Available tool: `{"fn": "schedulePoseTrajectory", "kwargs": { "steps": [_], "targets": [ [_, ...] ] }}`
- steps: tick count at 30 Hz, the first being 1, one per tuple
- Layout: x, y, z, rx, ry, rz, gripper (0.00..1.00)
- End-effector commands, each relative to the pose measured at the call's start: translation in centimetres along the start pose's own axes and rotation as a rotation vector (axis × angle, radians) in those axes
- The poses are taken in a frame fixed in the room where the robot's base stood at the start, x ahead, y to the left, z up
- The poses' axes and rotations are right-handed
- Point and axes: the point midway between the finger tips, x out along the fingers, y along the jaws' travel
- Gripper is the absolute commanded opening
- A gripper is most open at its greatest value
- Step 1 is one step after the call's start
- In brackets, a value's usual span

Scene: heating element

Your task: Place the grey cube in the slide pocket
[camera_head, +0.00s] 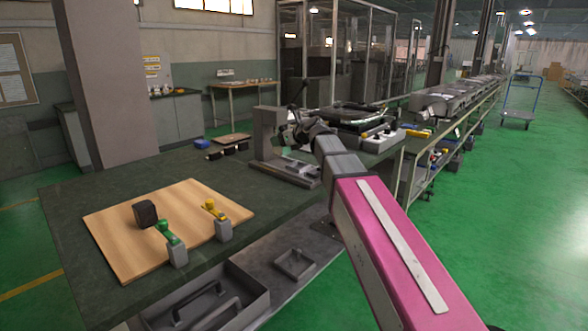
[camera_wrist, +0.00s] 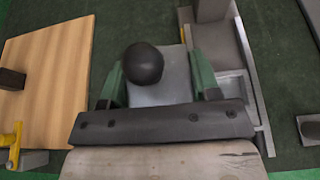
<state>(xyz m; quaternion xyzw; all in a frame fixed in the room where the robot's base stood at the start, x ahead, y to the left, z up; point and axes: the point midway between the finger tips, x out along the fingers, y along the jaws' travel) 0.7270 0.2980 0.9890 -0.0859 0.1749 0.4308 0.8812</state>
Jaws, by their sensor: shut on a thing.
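In the wrist view my gripper (camera_wrist: 160,78) has its two green fingers on either side of a light grey block (camera_wrist: 160,92), which I take to be the grey cube. It is shut on this block. A dark round ball (camera_wrist: 143,63) covers part of the block and of the space beside the left finger. Right of the fingers is a grey metal fixture (camera_wrist: 243,88) with a shallow rimmed recess, seemingly the slide pocket. I cannot tell how high the block is above it. In the head view the grey press-like machine (camera_head: 268,135) stands at my wrist, and the fingers are not clear.
A wooden board (camera_head: 110,245) on the dark green table bears a dark block (camera_head: 145,213), a green-handled clamp (camera_head: 168,233) and a yellow-handled clamp (camera_head: 215,209). A blue item (camera_head: 202,144) lies behind.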

Motion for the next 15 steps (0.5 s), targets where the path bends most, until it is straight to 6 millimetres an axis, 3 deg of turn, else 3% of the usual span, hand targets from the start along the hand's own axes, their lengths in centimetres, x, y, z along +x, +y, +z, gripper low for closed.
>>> {"fn": "schedulePoseTrajectory", "kwargs": {
  "steps": [3,6,15],
  "targets": [
    [0.5,0.5,1.1,0.001,-0.001,-0.001,0.12],
    [0.8,-0.1,1.0,0.002,0.000,-0.003,0.12],
    [1.9,-5.5,-2.0,0.004,0.001,-0.003,0.12]
  ]
}}
